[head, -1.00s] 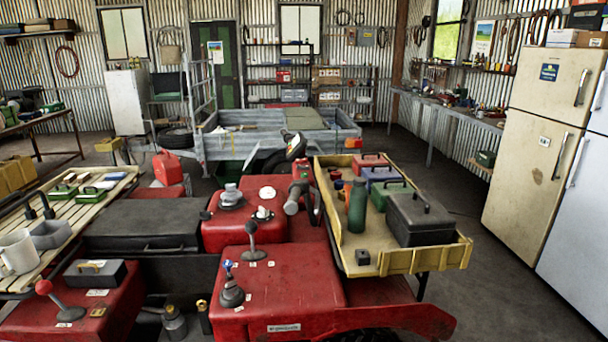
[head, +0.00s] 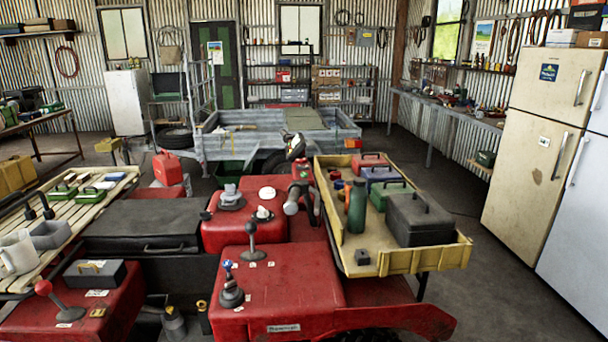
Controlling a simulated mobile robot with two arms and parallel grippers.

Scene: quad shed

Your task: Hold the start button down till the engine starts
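The red quad (head: 290,290) fills the lower middle of the head view. A grey-knobbed lever (head: 251,240) and a shorter lever with a blue top (head: 231,285) stand on its near red panel. A red-knobbed lever (head: 55,298) stands on the red panel at the lower left. A dark handlebar part with a red piece (head: 300,180) rises beside the yellow tray. I cannot make out which part is the start button. Neither of my grippers shows in the view.
A yellow tray (head: 440,262) at the right holds a dark toolbox (head: 420,222), a green flask (head: 357,208) and several small boxes. A slatted rack (head: 30,275) at the left holds a mug. A grey trailer (head: 250,147) stands behind. Floor is clear before the fridges (head: 530,170).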

